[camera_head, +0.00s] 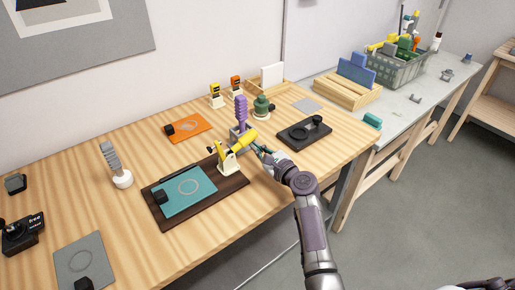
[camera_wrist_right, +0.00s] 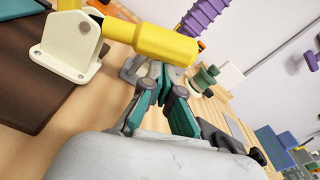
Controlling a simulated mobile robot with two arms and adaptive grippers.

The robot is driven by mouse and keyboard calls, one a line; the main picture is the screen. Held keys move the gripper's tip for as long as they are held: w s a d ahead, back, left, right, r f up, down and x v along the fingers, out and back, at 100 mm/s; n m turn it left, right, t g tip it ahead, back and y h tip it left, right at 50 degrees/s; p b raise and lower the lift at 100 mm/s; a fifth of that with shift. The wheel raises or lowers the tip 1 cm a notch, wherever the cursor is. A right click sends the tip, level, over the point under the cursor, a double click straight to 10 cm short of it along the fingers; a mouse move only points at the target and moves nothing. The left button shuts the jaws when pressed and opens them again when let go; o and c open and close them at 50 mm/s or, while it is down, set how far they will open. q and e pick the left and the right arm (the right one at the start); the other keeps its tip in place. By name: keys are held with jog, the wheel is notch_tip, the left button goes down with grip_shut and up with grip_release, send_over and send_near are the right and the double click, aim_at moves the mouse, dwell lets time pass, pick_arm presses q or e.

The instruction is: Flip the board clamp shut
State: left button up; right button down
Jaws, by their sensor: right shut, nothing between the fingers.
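The board clamp has a cream bracket (camera_head: 228,164) at the right end of a dark brown board (camera_head: 238,183). Its thick yellow handle (camera_head: 243,139) slants up to the right, past the board's edge. A short arm with a black end sticks out left of the bracket. A teal plate (camera_head: 200,200) lies on the board. My right gripper (camera_head: 261,150) is shut and empty beside the handle's free end. In the right wrist view its fingertips (camera_wrist_right: 162,74) show just below the yellow handle (camera_wrist_right: 150,41); contact is unclear. My left gripper is not in view.
A purple ribbed post (camera_head: 240,110) stands just behind the handle, with a green knob (camera_head: 262,107) beside it. A black tray (camera_head: 304,133) lies to the right. An orange plate (camera_head: 188,128) lies behind the board. Bare wood is free at the table's front right.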

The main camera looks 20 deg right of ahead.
jog(key=shift+r+n, duration=0.25)
jog(key=shift+n, duration=0.05)
jog(key=shift+a+r+n+h+p, duration=0.15)
jog(key=shift+r+n+p, duration=0.1)
jog(key=shift+r+n, duration=0.35)
jog(key=shift+a+r+n+h+p, duration=0.1)
jog(key=shift+r+n+h+p, duration=0.1)
jog(key=shift+r+n, duration=0.4)
jog(key=shift+s+a+r+n+t+p, duration=0.25)
jog(key=shift+a+r+n, duration=0.4)
jog(key=shift+n, duration=0.75)
jog(key=shift+s+a+r+n+t+p, duration=0.15)
jog(key=shift+a+r+n+p, duration=0.35)
jog(key=shift+n, duration=0.9)
jog(key=shift+s+a+r+n+t+p, duration=0.1)
jog(key=shift+s+a+r+n+p, duration=0.2)
jog(key=shift+a+r+n, duration=0.8)
jog(key=shift+d+f+n, duration=0.3)
jog(key=shift+d+n, duration=0.1)
jog(key=shift+d, duration=0.05)
